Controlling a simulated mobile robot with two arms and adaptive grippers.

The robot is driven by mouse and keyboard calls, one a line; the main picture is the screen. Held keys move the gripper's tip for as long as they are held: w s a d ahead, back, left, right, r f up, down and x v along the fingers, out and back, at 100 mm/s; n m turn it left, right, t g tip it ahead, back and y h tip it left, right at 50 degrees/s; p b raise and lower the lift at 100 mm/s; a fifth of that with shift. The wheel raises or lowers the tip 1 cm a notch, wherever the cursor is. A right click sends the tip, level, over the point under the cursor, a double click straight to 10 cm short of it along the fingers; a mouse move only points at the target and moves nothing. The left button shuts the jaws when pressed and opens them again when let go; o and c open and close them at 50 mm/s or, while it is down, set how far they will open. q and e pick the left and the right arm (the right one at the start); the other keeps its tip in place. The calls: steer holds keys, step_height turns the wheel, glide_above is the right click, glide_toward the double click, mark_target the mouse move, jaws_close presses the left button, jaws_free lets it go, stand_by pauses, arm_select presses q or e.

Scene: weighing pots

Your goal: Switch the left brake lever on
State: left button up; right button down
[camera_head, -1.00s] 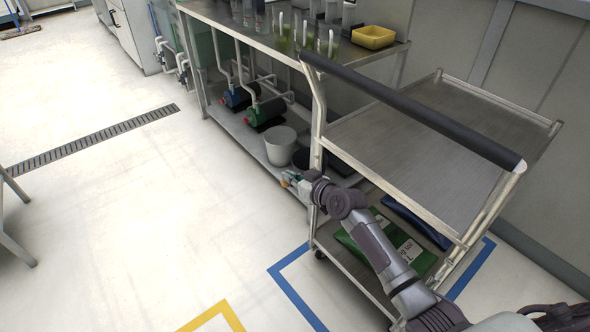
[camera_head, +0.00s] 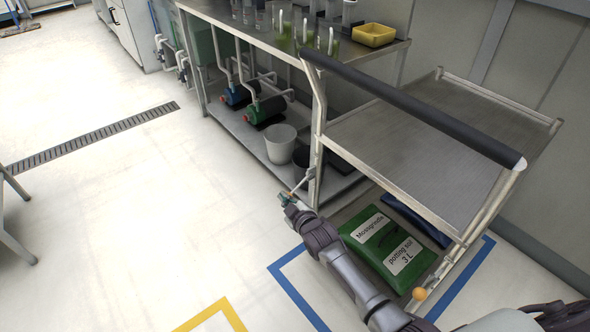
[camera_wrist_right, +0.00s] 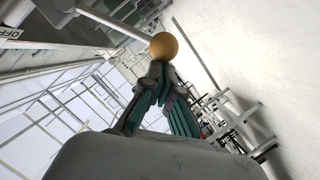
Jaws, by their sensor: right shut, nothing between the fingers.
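The left brake lever (camera_head: 301,183) is a thin pale rod on the near left post of the metal cart. It slants down and left to a small orange knob (camera_head: 291,193). In the right wrist view the orange knob (camera_wrist_right: 164,46) is large, with its rod (camera_wrist_right: 115,22) running to the upper left. My right gripper (camera_head: 282,197) is shut and empty. In the wrist view its teal fingertips (camera_wrist_right: 162,72) are right by the knob; I cannot tell whether they touch it. My left gripper is out of view.
A label reading OFF (camera_wrist_right: 12,33) is by the lever's mount. A second orange knob (camera_head: 420,293) is at the cart's right side. A green potting soil bag (camera_head: 385,243) lies on the lower shelf. A bench with a white bucket (camera_head: 280,145) stands behind.

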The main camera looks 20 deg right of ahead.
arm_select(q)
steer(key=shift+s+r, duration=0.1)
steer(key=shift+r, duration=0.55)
arm_select(e)
steer(key=shift+d+f, duration=0.1)
steer(key=shift+f, duration=0.3)
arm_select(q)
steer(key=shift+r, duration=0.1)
